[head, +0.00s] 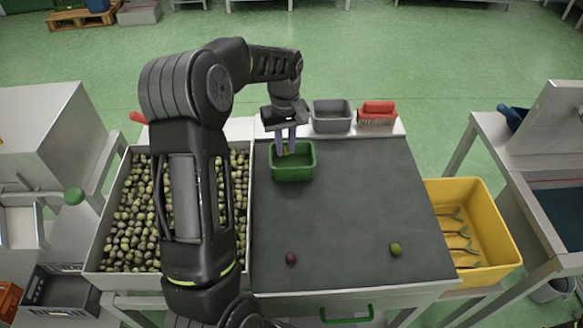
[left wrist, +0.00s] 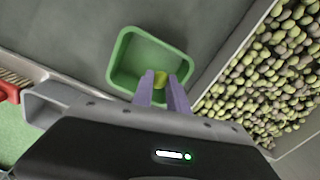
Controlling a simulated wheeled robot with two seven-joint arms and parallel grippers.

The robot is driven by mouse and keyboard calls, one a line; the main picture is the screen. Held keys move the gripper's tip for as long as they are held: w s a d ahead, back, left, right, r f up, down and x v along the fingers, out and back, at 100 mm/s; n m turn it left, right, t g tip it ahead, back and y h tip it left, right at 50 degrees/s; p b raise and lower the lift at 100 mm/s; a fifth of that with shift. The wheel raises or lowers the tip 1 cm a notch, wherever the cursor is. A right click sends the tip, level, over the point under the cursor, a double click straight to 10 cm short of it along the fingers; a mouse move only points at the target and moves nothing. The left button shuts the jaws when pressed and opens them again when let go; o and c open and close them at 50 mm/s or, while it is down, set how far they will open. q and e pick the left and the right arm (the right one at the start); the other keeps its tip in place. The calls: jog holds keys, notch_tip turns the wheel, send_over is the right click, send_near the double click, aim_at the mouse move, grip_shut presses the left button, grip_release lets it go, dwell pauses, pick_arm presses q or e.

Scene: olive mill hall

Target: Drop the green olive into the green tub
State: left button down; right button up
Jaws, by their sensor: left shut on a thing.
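My left gripper (head: 286,152) reaches over the back edge of the green tub (head: 293,175), with its fingers pointing down. It is shut on a yellow-green olive, which shows between the purple fingertips in the left wrist view (left wrist: 161,78). In that view the olive is over the opening of the tub (left wrist: 123,58), and the tub looks empty otherwise. Whether the olive is above or below the rim is hard to tell. Another green olive (head: 396,249) and a dark purple olive (head: 291,258) lie on the dark table top. My right gripper is out of view.
A large crate of olives (head: 117,240) stands left of the dark table top (head: 340,215), partly behind my arm. A grey tub (head: 332,122) and a red brush (head: 378,108) stand behind. A yellow bin (head: 497,222) is at the right. The middle of the table top is clear.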

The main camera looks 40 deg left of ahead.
pick_arm(q)
jog(key=shift+f, duration=0.5)
jog(key=c, duration=1.2)
grip_release()
jog(key=shift+c, duration=0.2)
jog(key=shift+r, duration=0.1)
jog(key=shift+r+b, duration=0.5)
jog(key=shift+r, duration=3.35)
